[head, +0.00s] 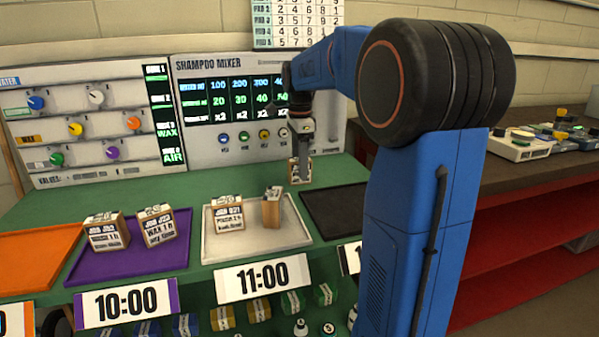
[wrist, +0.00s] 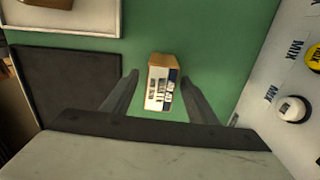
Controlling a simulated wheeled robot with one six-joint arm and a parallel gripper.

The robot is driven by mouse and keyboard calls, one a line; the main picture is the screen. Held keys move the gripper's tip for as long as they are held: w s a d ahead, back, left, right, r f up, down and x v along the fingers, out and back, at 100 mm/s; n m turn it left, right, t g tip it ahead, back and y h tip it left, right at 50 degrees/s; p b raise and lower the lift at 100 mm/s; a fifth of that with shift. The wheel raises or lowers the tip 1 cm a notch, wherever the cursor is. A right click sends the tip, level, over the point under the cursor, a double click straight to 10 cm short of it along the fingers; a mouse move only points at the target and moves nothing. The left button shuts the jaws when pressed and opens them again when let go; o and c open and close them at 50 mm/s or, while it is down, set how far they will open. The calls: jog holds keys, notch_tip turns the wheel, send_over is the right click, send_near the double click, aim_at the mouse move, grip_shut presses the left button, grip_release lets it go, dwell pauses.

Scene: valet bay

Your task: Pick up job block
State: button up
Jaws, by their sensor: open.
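A wooden job block (head: 294,171) with a white and dark printed label stands on the green bench top, behind the black tray and in front of the shampoo mixer panel. In the wrist view the job block (wrist: 158,88) shows between my two fingers, with a gap on each side. My gripper (head: 301,172) is open and points down at the block, hiding part of it in the head view. In the wrist view my gripper (wrist: 160,82) holds nothing. I cannot tell how far the fingertips reach down beside the block.
A white tray (head: 290,240) holds two other job blocks, and a purple tray (head: 130,265) holds two more. A black tray (head: 325,210) looks empty where it shows. An orange tray (head: 35,260) lies at the left. The mixer panel (head: 215,150) rises close behind the block.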

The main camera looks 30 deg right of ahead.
jog(key=shift+f, duration=1.4)
jog(key=c, duration=1.2)
jog(key=shift+r, duration=0.1)
